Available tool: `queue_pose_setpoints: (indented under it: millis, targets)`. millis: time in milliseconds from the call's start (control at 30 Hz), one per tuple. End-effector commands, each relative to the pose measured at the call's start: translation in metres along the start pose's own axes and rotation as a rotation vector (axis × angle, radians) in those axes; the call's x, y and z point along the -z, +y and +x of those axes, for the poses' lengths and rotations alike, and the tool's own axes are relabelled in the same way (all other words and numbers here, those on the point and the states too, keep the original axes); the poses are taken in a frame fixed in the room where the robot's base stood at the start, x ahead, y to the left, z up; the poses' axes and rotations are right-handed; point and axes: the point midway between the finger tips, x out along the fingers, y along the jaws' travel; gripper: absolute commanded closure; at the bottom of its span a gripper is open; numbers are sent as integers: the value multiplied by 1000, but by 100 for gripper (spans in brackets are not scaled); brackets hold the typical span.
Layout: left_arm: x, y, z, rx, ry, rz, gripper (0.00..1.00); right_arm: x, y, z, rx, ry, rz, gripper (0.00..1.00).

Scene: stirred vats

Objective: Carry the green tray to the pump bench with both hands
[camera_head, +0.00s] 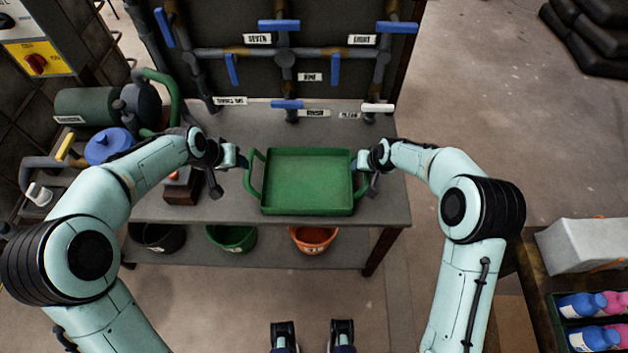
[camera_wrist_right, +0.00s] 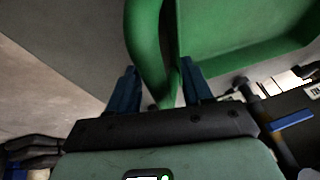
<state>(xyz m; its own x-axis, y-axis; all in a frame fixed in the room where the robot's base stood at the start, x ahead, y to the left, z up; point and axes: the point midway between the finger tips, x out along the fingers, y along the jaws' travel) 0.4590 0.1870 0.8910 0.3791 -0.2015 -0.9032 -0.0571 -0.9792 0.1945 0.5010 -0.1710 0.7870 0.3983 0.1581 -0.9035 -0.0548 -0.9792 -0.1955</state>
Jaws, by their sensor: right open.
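The green tray (camera_head: 307,180) is empty and sits level at the front of a grey bench (camera_head: 385,205). It has a loop handle on each side. My left gripper (camera_head: 243,160) is at the tray's left handle (camera_head: 251,180); whether its jaws are open or shut is too small to tell.
A pipe panel with blue levers (camera_head: 285,60) stands behind the tray. A green pump motor (camera_head: 95,105) and blue-lidded pot (camera_head: 108,145) are at left. Buckets (camera_head: 232,240) sit on the lower shelf. A crate of bottles (camera_head: 590,315) is at right. Open floor (camera_head: 480,80) lies beyond the bench.

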Motion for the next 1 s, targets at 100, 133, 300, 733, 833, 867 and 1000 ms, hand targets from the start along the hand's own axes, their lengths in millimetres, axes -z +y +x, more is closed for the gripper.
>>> queue_pose_setpoints:
  millis: [100,133,300,733,833,867,1000]
  targets:
    - [0,0,0,0,0,0,50,1,0,-19,1,3,0,50]
    - [0,0,0,0,0,0,50,1,0,-25,1,5,0,50]
    - [0,0,0,0,0,0,50,1,0,-63,2,6,0,50]
    - [0,0,0,0,0,0,50,0,0,-115,0,1,0,50]
    - [0,0,0,0,0,0,50,0,0,-116,0,1,0,50]
    - [0,0,0,0,0,0,50,0,0,-116,0,1,0,50]
    - [0,0,0,0,0,0,50,0,0,-115,0,1,0,50]
